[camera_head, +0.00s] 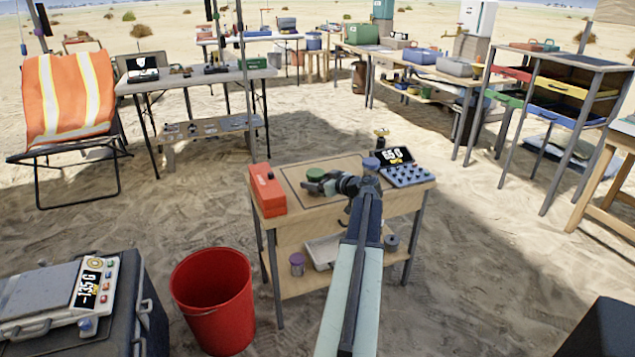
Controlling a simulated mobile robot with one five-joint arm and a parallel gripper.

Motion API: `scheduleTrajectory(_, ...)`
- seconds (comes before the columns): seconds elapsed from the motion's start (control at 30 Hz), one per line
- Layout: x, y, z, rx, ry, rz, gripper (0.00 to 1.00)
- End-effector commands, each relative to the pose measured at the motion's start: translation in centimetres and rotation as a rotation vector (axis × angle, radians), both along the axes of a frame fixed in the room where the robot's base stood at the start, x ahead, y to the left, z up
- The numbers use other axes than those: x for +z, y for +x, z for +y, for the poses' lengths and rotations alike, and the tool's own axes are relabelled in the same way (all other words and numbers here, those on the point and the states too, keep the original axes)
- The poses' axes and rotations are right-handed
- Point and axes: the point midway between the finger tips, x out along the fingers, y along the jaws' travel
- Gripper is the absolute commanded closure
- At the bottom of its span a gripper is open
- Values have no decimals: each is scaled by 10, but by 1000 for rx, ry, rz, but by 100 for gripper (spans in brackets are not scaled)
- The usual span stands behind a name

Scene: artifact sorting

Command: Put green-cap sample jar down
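The green-cap sample jar (315,174) is at the small wooden table (345,166), over the outlined area of its top. Mostly its cap shows; my gripper hides the body. My gripper (312,186) reaches in from the right, with its fingers at the near side of the jar, just below the cap. I cannot tell whether the fingers are closed around the jar or whether its base touches the tabletop.
A purple-cap jar (370,163) and a device with a lit display (396,157) stand right of my gripper. A red-orange box (268,190) is at the table's left edge. A red bucket (213,300) stands on the sand at front left.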

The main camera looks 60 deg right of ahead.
Motion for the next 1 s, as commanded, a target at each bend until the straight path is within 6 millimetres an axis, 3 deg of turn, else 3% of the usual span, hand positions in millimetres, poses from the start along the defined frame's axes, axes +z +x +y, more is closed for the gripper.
scheduleTrajectory(0.17, 6, -6, 1, -2, 0, 0, 30)
scheduleTrajectory(0.6, 36, -98, 24, -3, 0, 0, 30)
scheduleTrajectory(0.77, 39, -112, 27, -2, 0, 0, 30)
scheduleTrajectory(1.0, 38, -113, 26, -2, 0, 0, 30)
